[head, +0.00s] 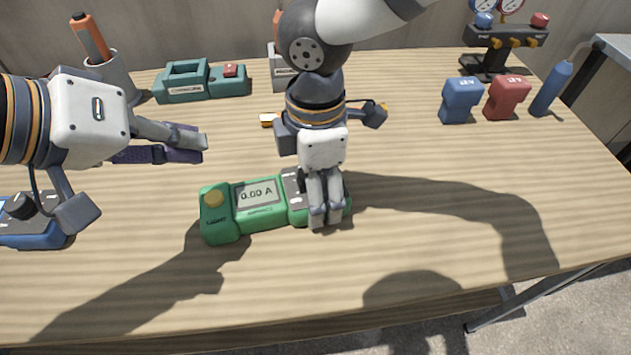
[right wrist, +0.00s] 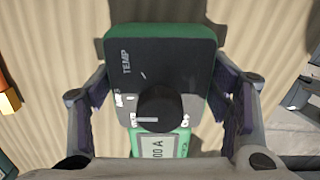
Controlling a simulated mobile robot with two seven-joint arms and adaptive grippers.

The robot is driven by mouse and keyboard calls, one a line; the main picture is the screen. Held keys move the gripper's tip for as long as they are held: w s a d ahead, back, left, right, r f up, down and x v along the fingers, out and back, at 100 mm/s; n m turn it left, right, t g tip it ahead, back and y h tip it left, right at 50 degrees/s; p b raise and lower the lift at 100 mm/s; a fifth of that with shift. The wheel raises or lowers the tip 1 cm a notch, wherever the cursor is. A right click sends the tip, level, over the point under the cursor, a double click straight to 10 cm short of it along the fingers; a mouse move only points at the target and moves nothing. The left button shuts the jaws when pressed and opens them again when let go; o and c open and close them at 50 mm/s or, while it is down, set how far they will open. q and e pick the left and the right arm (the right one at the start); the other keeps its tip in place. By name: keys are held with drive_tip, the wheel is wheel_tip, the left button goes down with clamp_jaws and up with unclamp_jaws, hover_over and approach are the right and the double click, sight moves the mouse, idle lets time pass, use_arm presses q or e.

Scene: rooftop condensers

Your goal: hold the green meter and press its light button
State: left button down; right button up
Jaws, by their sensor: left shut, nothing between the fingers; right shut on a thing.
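The green meter (head: 258,219) lies across the middle of the table, its display reading 0.00 A. A round yellow button (head: 213,198) sits on its left end. My right gripper (head: 325,222) points down and is shut on the meter's right part. In the right wrist view its fingers (right wrist: 163,105) stand on either side of the meter (right wrist: 160,32), around a dark panel marked TEMP with a black dial (right wrist: 162,107). I cannot tell whether the meter touches the table. My left gripper (head: 200,145) is shut and empty, above and left of the meter, apart from it.
A blue device (head: 35,236) lies at the left edge. Behind stand a teal device (head: 200,88) and a cup with an orange-handled tool (head: 90,38). Blue (head: 461,100) and red (head: 507,98) blocks and a gauge set (head: 490,50) stand at right. The table front is clear.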

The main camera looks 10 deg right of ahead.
drive_tip(key=shift+f, duration=0.1)
drive_tip(key=o, duration=1.7)
drive_tip(key=shift+c, duration=0.2)
drive_tip(key=shift+o, duration=0.6)
wheel_tip(320, 180, up, 9)
drive_tip(key=p, duration=0.4)
drive_tip(key=shift+r, duration=0.2)
use_arm(q)
wheel_tip(320, 180, up, 11)
drive_tip(key=s+t, duration=0.1)
drive_tip(key=shift+s+m+t, duration=0.2)
drive_tip(key=shift+m+t, duration=0.1)
use_arm(e)
drive_tip(key=shift+f, duration=0.1)
use_arm(q)
drive_tip(key=shift+r, duration=0.1)
